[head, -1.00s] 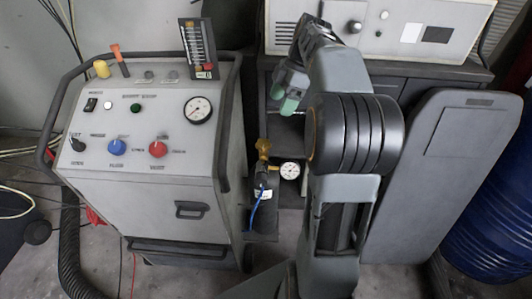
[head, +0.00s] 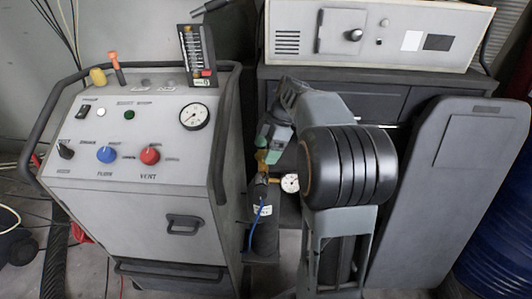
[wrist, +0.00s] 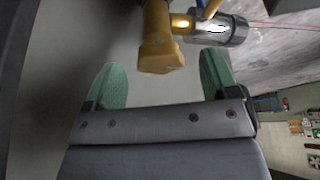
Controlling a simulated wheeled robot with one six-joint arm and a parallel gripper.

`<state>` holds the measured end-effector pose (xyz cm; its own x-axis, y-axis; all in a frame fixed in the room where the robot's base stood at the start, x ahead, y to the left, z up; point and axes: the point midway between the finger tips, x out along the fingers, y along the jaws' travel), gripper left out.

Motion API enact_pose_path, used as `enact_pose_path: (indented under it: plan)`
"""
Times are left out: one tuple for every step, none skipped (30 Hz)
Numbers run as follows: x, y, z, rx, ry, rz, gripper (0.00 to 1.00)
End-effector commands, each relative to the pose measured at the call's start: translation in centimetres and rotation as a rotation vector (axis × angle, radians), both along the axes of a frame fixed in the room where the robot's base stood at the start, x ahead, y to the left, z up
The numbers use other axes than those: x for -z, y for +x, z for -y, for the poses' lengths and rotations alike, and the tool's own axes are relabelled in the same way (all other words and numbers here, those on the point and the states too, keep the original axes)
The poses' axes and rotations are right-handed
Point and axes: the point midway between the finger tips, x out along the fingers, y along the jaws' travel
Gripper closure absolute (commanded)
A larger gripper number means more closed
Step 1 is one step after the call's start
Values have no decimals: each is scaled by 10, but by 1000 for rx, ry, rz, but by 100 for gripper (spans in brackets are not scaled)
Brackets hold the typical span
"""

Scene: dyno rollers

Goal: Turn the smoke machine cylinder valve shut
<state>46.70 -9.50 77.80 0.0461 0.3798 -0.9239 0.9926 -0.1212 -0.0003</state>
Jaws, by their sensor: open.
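The smoke machine cylinder (head: 264,230) is dark with a white label and stands upright on a low shelf beside the grey cabinet. Its brass valve (head: 262,158) is on top, with a small white gauge (head: 290,183) to its right. My gripper (head: 268,138) is above and close to the valve, partly hidden by my arm. In the wrist view my gripper's two green fingers (wrist: 163,75) are wide apart. The brass valve (wrist: 160,45) shows between and just beyond their tips, with clear gaps to both sides. Whether anything touches is not clear.
The grey smoke machine cabinet (head: 160,215) with knobs, a dial and a handrail stands left of the cylinder. A dark workbench (head: 340,92) carries a pale instrument box (head: 385,32) behind. A grey panel (head: 445,190) and a blue drum (head: 497,240) stand at right.

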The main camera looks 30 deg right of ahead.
Motion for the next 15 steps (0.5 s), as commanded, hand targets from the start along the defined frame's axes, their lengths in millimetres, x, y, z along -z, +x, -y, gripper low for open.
enact_pose_path:
  plan:
    - [3,0,-1,0,0,0,20]
    - [3,0,-1,0,0,0,20]
    - [4,0,-2,0,0,0,20]
    - [4,0,-2,0,0,0,20]
    - [5,0,-2,0,0,0,20]
    - [5,0,-2,0,0,0,20]
    - [5,0,-2,0,0,0,20]
    - [5,0,-2,0,0,0,20]
    - [4,0,-2,0,0,0,20]
    - [4,0,-2,0,0,0,20]
    - [4,0,-2,0,0,0,20]
    - [4,0,-2,0,0,0,21]
    - [4,0,-2,0,0,0,24]
    - [4,0,-2,0,0,0,27]
    - [4,0,-2,0,0,0,30]
